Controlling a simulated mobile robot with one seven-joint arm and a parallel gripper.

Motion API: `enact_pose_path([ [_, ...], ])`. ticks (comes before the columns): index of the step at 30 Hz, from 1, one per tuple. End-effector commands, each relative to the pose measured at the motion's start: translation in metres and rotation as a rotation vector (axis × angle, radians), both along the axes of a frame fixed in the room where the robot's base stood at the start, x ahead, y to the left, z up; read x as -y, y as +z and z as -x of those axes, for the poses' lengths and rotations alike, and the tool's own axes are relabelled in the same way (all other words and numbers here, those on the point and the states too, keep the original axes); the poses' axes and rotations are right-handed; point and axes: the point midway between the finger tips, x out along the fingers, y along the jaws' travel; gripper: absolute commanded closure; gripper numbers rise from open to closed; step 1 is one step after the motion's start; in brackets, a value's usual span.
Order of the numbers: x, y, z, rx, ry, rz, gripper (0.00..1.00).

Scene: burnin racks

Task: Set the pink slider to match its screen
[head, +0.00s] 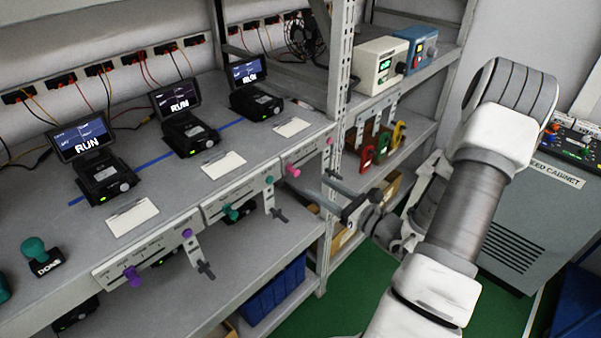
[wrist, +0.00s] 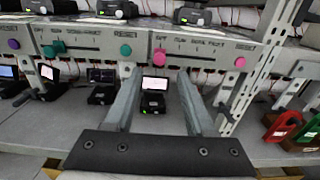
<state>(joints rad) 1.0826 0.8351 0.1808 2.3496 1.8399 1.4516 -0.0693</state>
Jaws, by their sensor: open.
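The pink slider knob (head: 293,170) sits near the left end of its slotted panel on the shelf's front edge. In the wrist view the pink slider (wrist: 158,57) is at the left of its labelled scale. Its screen (head: 248,70), on the stand behind that panel, reads RUN. My gripper (head: 316,184) is open and empty, pointing at the shelf front near the pink panel. In the wrist view its fingertips (wrist: 157,77) straddle the line of the pink slider and appear just below it, apart from it.
A smaller pink knob (wrist: 240,62) sits by RESET at the panel's right, with a lever below. Teal (head: 231,212) and purple (head: 132,277) sliders are to the left. A rack upright (wrist: 262,60) stands close right. A lower shelf with devices is beneath.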

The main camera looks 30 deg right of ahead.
Motion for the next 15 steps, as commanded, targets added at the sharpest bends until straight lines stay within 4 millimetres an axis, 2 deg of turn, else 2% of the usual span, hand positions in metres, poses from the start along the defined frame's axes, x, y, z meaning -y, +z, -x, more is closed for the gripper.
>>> enact_pose_path([
  [6, -0.016, 0.001, -0.042, 0.001, 0.004, 0.0, 0.45],
  [10, -0.022, 0.0, -0.059, 0.0, 0.003, 0.0, 0.45],
  [15, -0.026, 0.0, -0.07, 0.0, 0.002, 0.0, 0.45],
])
